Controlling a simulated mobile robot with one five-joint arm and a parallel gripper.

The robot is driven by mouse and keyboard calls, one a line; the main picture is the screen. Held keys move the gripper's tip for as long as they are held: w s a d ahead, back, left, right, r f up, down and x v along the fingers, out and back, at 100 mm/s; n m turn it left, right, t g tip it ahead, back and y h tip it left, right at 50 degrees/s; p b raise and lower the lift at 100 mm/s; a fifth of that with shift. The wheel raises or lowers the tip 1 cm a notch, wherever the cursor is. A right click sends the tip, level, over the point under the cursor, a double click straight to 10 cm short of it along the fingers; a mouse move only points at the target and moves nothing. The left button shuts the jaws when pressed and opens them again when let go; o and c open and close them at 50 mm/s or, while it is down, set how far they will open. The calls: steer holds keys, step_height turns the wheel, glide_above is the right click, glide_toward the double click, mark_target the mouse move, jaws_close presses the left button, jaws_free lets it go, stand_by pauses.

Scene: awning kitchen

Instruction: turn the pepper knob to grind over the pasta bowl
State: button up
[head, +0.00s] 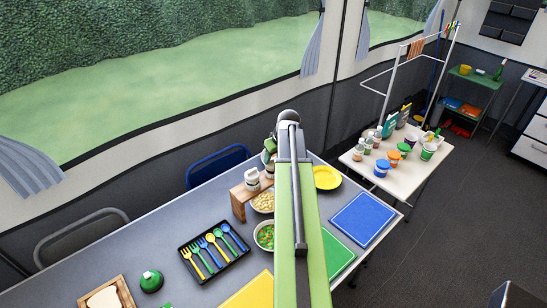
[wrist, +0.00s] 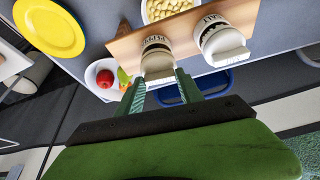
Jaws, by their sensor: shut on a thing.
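The pasta bowl (head: 263,201) sits right by the stand and also shows in the wrist view (wrist: 165,8).
A bowl of vegetables (head: 264,236), a black cutlery tray (head: 214,251), a yellow plate (head: 327,177) and blue (head: 363,219) and green boards are on the table. A side table (head: 405,185) with several jars stands at right. A blue chair (head: 218,164) is behind.

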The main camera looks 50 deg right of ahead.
steer(key=m+h, duration=0.1)
steer(key=m, duration=0.2)
steer(key=shift+a+g, duration=0.2)
steer(key=shift+g, duration=0.1)
steer(key=m+h, duration=0.1)
steer(key=m, duration=0.2)
steer(key=shift+w+m+g, duration=0.1)
steer(key=shift+m+g, duration=0.3)
steer(key=m+g+h, duration=0.1)
steer(key=m, duration=0.2)
steer(key=shift+w+a+m, duration=0.1)
steer(key=shift+w+m, duration=0.05)
steer(key=shift+m, duration=0.15)
steer(key=shift+m+g, duration=0.6)
steer(key=shift+m, duration=0.9)
steer(key=o, duration=1.4)
steer(key=shift+h, duration=0.3)
